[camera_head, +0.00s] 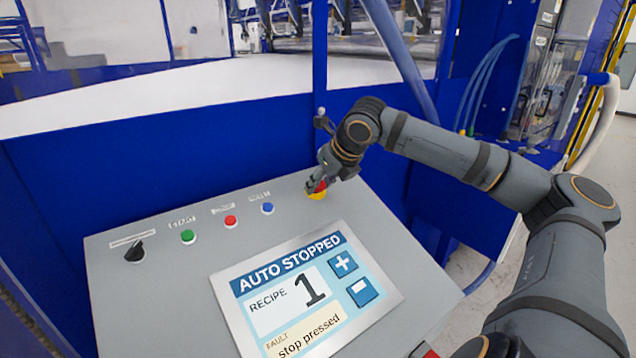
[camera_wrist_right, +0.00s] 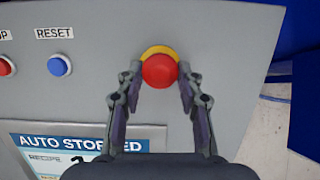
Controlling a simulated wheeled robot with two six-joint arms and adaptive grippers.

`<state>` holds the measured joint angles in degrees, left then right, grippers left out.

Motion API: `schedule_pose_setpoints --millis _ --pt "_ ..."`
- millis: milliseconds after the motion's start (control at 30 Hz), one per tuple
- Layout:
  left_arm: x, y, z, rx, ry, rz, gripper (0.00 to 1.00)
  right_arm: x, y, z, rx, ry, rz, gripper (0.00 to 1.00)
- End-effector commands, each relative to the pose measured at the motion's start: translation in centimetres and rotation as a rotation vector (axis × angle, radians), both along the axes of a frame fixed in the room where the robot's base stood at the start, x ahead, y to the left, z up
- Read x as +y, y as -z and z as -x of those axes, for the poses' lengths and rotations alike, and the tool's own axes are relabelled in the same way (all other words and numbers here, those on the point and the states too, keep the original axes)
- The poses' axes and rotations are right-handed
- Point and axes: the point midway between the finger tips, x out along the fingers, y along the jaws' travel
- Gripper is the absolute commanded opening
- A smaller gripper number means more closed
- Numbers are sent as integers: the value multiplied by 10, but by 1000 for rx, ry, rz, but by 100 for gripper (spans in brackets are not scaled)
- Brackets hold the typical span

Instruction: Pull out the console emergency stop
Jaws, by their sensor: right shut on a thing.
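The console emergency stop (camera_wrist_right: 160,71) is a red mushroom button on a yellow base, at the upper right of the grey console (camera_head: 140,290). In the head view its red cap (camera_head: 320,187) shows partly behind my gripper, above the yellow base (camera_head: 317,195). My right gripper (camera_head: 321,184) is shut on the red cap. In the right wrist view the fingertips of my right gripper (camera_wrist_right: 159,78) lie on the left and right sides of the cap. My left gripper is not in view.
The console has a black selector (camera_head: 134,252), a green button (camera_head: 187,237), a red button (camera_head: 230,221) and a blue button (camera_head: 267,208). Its screen (camera_head: 290,290) reads "AUTO STOPPED" and "stop pressed". A blue machine frame (camera_head: 240,115) stands behind it.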

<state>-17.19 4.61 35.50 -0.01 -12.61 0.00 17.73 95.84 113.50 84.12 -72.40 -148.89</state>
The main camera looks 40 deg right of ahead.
Motion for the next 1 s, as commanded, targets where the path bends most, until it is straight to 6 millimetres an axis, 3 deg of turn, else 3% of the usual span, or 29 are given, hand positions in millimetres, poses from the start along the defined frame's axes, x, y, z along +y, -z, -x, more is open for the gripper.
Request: schedule_pose_setpoints --millis 800,833,1000 --pt "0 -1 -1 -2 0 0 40 0 -7 2 -3 1 1 0" --pt "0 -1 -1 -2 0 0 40 0 -7 2 -3 1 1 38" --pt "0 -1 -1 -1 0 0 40 0 -6 2 -1 1 1 61"
